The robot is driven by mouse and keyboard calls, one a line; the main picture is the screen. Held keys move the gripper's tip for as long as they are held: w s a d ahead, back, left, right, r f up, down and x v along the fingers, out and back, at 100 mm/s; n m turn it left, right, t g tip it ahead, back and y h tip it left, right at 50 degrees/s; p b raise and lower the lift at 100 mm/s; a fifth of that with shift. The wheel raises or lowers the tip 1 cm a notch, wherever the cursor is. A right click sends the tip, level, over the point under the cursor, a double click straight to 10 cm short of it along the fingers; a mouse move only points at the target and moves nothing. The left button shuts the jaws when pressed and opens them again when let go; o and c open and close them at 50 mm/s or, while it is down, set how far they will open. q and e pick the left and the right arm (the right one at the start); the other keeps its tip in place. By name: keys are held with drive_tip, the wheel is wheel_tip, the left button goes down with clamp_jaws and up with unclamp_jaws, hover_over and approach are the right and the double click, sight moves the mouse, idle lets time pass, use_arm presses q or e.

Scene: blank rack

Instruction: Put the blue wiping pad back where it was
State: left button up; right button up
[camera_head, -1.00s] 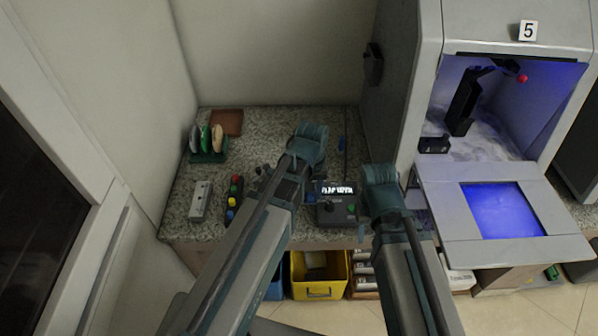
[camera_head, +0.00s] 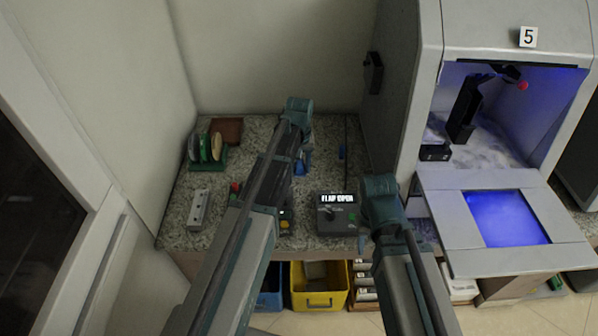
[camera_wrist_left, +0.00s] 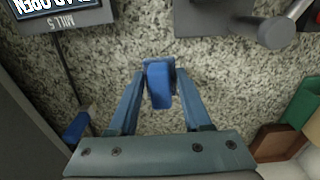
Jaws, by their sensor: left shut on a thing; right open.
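The blue wiping pad (camera_wrist_left: 159,84) is a small blue block between the fingertips of my left gripper (camera_wrist_left: 160,95) in the left wrist view. That gripper is shut on it, above the speckled counter. I cannot tell whether the pad touches the counter. In the head view, my left gripper (camera_head: 300,167) is over the middle of the counter, partly hidden by my own arm. My right gripper (camera_head: 362,242) is at the counter's front edge, mostly hidden by its arm; it is open and away from the pad.
A control box (camera_head: 338,213) reading "FLAP OPEN" stands at the counter's front. Round discs in a green rack (camera_head: 208,163), a brown tray (camera_head: 227,130) and a grey block (camera_head: 199,209) are left. A thin rod with a blue part (camera_head: 341,152) lies right. The machine's flap (camera_head: 455,222) is open.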

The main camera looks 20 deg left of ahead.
sight(299, 172)
use_arm(q)
drive_tip(key=shift+w+a, duration=0.15)
drive_tip(key=shift+w, duration=0.15)
drive_tip(key=f+b, duration=0.3)
drive_tip(key=shift+w+a+f+b, duration=0.15)
drive_tip(key=shift+w+f+b, duration=0.1)
drive_tip(key=shift+f+b, duration=0.1)
drive_tip(key=shift+f, duration=0.15)
drive_tip(key=o, duration=1.2)
